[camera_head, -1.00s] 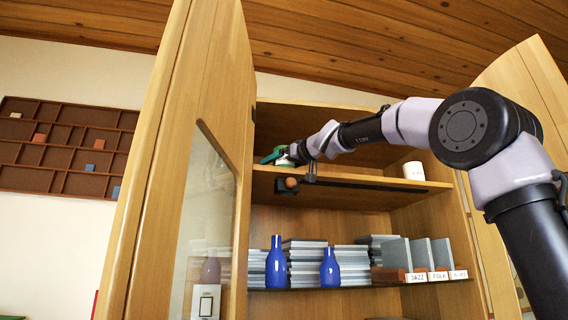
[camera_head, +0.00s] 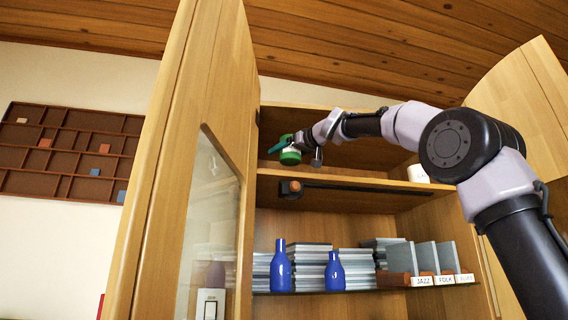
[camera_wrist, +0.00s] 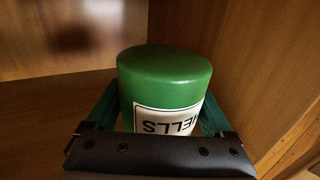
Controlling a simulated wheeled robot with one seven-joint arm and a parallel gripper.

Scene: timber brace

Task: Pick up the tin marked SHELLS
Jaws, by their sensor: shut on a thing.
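The green tin (camera_head: 290,157) is in the upper compartment of the wooden cabinet, clear above the upper shelf (camera_head: 350,182). In the wrist view the tin (camera_wrist: 165,75) has a green top and a white label with upside-down letters ending in "ELLS"; the rest is hidden. My gripper (camera_wrist: 157,115) has its green fingers on either side of the tin and is shut on it. In the head view my gripper (camera_head: 284,146) is at the left end of the compartment.
A white container (camera_head: 418,173) stands at the shelf's right end. A dark bar with a round brown knob (camera_head: 294,187) runs under the shelf front. The open left door (camera_head: 185,150) stands close beside the tin. Blue bottles (camera_head: 280,268) and stacks stand below.

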